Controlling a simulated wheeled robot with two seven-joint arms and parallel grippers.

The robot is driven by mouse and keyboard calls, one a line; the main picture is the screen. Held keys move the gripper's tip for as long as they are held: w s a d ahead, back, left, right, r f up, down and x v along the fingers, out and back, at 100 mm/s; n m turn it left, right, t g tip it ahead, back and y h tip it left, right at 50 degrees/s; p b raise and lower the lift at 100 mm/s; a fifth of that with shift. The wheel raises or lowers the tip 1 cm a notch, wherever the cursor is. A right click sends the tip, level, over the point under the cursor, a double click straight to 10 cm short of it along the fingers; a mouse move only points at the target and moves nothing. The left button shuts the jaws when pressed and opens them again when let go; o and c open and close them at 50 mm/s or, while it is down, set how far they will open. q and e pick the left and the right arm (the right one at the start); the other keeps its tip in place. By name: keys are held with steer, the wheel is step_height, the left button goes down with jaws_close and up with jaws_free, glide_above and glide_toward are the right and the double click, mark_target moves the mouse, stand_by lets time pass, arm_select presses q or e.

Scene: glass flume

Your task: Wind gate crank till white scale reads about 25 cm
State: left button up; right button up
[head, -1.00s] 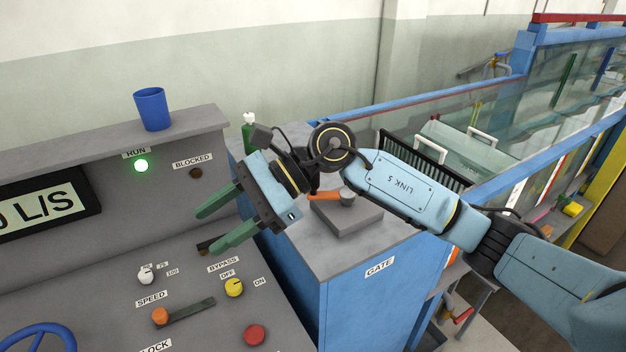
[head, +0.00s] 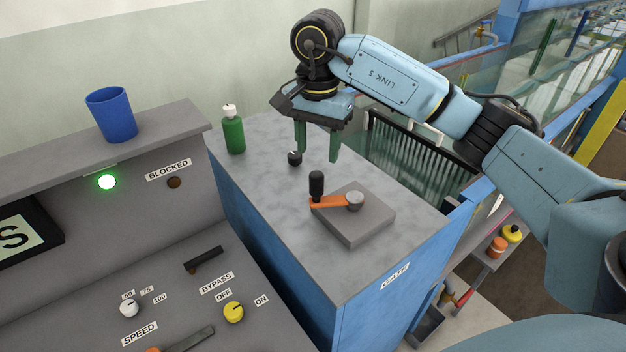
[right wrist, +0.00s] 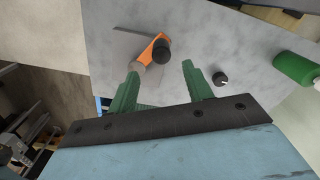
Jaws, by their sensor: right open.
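The gate crank is an orange arm (head: 329,202) with a black upright knob (head: 316,185) on a grey block (head: 372,228), on top of the blue cabinet labelled GATE. In the right wrist view the orange arm (right wrist: 153,50) and black knob (right wrist: 161,52) show beyond the fingers. My right gripper (head: 317,157) is open and empty, its green fingers pointing down above the cabinet top, behind the crank and apart from it. It also shows in the right wrist view (right wrist: 160,72). The white scale cannot be made out. My left gripper is not in view.
A green bottle (head: 234,135) and a small black knob (head: 294,158) stand on the cabinet top. A console with switches lies at left, with a green lamp (head: 107,182) lit and a blue cup (head: 111,114) on its ledge. The glass flume (head: 490,83) runs behind at right.

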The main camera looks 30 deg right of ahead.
glide_above(317, 186)
steer(key=w, duration=0.1)
steer(key=f, duration=0.4)
steer(key=shift+d+p, duration=0.35)
step_height(317, 186, down, 6)
steer(key=shift+w+r+p, duration=0.1)
steer(key=shift+r+p, duration=0.1)
steer(key=shift+p, duration=0.3)
steer(key=shift+f, duration=0.3)
steer(key=shift+w+f, duration=0.1)
steer(key=shift+f, duration=0.05)
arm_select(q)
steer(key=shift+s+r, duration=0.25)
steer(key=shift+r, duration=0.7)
arm_select(e)
jaws_close()
